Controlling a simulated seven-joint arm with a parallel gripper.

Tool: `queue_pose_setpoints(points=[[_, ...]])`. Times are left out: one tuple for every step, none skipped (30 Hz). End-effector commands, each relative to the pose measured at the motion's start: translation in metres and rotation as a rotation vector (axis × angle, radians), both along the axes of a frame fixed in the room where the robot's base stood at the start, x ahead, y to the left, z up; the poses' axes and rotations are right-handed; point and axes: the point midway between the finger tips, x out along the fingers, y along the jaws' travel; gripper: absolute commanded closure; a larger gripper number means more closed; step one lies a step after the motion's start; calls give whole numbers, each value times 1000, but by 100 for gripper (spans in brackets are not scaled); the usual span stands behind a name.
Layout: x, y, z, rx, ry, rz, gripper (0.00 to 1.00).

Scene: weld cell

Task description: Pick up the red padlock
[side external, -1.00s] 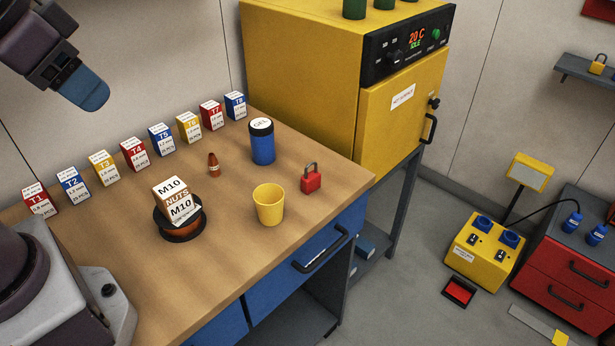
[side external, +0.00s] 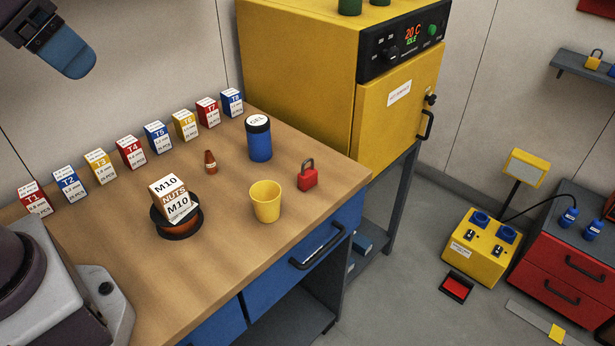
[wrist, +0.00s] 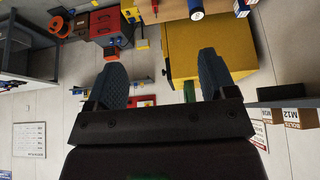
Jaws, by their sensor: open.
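The red padlock (side external: 307,179) stands upright on the wooden workbench (side external: 235,265), near its right edge, with its grey shackle on top. It is to the right of the yellow cup (side external: 266,202). My gripper (side external: 75,65) is at the top left of the side external view, high above the bench and far from the padlock. In the wrist view my gripper (wrist: 162,80) shows two blue fingers spread wide, with nothing between them. I cannot make out the padlock for certain in the wrist view.
A box marked M10 nuts (side external: 172,198) sits on a dark spool (side external: 178,226). A blue gel can (side external: 258,140) and a small red-brown bottle (side external: 211,161) stand behind. Several labelled boxes line the back edge. A yellow oven (side external: 300,75) stands beyond the bench. The bench front is clear.

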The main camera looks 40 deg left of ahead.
Motion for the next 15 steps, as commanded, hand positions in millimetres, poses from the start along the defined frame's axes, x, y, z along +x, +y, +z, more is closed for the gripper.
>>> queue_pose_setpoints(points=[[1,0,16,2,-5,-2,23],[7,2,11,41,29,-46,23],[14,5,9,86,57,-95,23],[19,8,8,121,77,-131,23],[24,10,8,157,95,-167,23],[31,13,7,205,122,-215,23],[37,14,7,244,143,-254,23],[44,16,6,285,165,-294,23],[53,19,5,344,195,-350,23],[61,20,4,391,220,-395,23],[69,22,3,441,248,-442,23],[81,23,1,516,285,-509,23],[91,23,0,576,317,-564,23],[102,23,-1,641,351,-619,23],[117,22,-3,733,397,-694,23]])
